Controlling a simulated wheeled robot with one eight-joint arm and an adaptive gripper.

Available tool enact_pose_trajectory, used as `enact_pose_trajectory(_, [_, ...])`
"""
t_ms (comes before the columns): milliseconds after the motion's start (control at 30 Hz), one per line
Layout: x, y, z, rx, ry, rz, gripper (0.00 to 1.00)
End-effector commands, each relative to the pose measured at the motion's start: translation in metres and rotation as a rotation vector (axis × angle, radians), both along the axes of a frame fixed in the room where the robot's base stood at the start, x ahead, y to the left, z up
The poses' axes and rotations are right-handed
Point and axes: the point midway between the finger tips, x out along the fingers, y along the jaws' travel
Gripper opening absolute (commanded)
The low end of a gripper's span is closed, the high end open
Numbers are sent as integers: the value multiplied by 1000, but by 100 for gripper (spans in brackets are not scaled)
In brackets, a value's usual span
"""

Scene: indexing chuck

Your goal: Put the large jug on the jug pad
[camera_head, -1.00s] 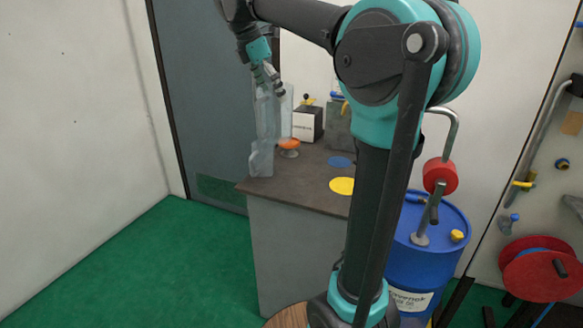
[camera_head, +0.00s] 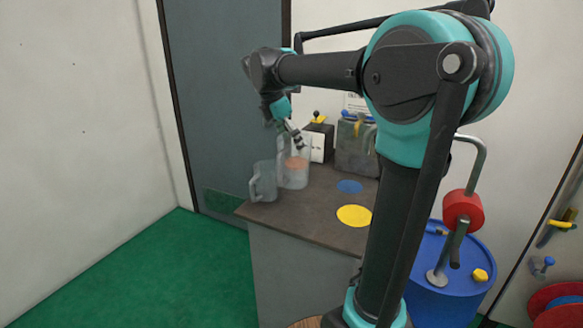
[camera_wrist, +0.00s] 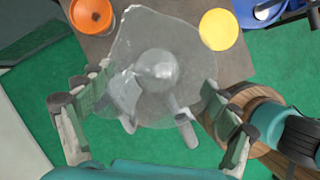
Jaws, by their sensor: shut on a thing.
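My gripper (camera_head: 297,139) points down over the worktop and is shut on a tall clear jug, taken as the large jug (camera_head: 291,177). In the wrist view my gripper's fingers (camera_wrist: 152,108) lie on both sides of the clear jug (camera_wrist: 155,45). Whether its base touches the worktop cannot be told. A shorter clear jug (camera_head: 265,180) with a handle on its left stands beside it near the worktop's left edge.
An orange thing (camera_wrist: 92,15) shows at the jug's upper left. A white box (camera_head: 320,142) and a grey block (camera_head: 356,150) stand at the back of the worktop (camera_head: 305,215). A blue drum (camera_head: 450,262) stands to the right. The worktop around the discs is clear.

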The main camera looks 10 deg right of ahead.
Motion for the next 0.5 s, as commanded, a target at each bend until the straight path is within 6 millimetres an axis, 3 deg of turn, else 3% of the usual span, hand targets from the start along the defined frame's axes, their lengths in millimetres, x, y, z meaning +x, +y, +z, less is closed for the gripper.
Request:
enact_pose_trajectory(200, [1, 0, -38, 0, 0, 0, 41])
enact_pose_trajectory(500, [0, 0, -60, 0, 0, 0, 41])
